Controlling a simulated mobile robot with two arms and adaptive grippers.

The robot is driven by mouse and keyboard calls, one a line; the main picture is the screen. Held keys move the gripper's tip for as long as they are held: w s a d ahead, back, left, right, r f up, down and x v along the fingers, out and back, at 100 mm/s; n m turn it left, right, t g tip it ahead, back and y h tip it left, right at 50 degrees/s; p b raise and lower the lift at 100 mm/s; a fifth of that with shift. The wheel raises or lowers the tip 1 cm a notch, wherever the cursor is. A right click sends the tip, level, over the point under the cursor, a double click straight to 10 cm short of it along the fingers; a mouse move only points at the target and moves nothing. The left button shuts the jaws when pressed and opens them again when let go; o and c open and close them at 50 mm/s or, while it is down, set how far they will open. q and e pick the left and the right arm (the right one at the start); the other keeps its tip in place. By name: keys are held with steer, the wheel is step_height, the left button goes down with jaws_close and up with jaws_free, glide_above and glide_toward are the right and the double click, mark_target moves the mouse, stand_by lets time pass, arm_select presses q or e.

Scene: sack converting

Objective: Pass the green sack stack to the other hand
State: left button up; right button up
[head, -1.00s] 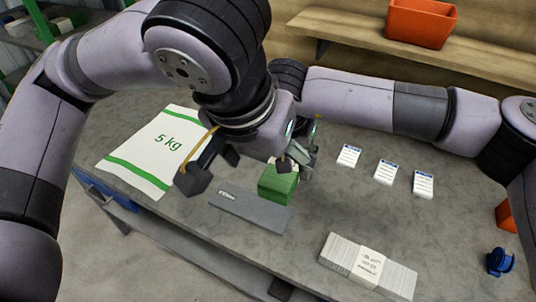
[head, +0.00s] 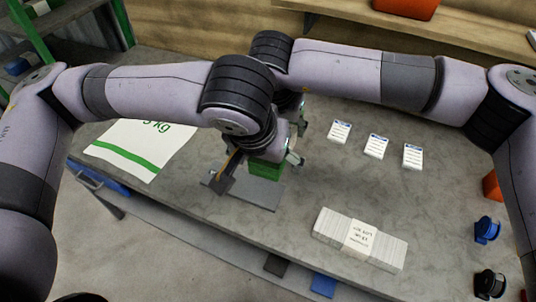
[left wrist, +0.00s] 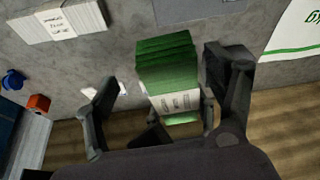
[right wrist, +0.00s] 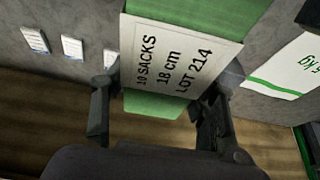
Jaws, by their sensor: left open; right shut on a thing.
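The green sack stack (head: 265,170) has a white paper band. The band reads "10 SACKS 18 cm LOT 214" in the right wrist view (right wrist: 180,55). My right gripper (right wrist: 160,98) is shut on the stack near its banded part; in the head view it is mostly hidden behind my left arm. My left gripper (head: 258,172) is open over the stack. In the left wrist view the green stack (left wrist: 167,62) lies between the spread left fingers, with a visible gap on the left side and the right finger close to it.
A grey plate (head: 250,192) lies by the stack. A white "5 kg" sack (head: 135,150) lies at left, a banded white stack (head: 335,232) at the front. An orange bin (head: 405,6) stands on the shelf.

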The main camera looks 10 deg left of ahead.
arm_select(q)
steer(key=shift+c, duration=0.4)
steer(key=shift+d, duration=0.15)
steer(key=c, duration=1.3)
arm_select(e)
steer(key=shift+s+a+r, duration=0.1)
steer(key=shift+a+r, duration=0.05)
steer(key=shift+a, duration=0.1)
arm_select(q)
steer(key=shift+c, duration=0.5)
arm_select(e)
steer(key=o, duration=1.2)
steer(key=shift+o, duration=1.2)
steer(key=shift+d, duration=0.15)
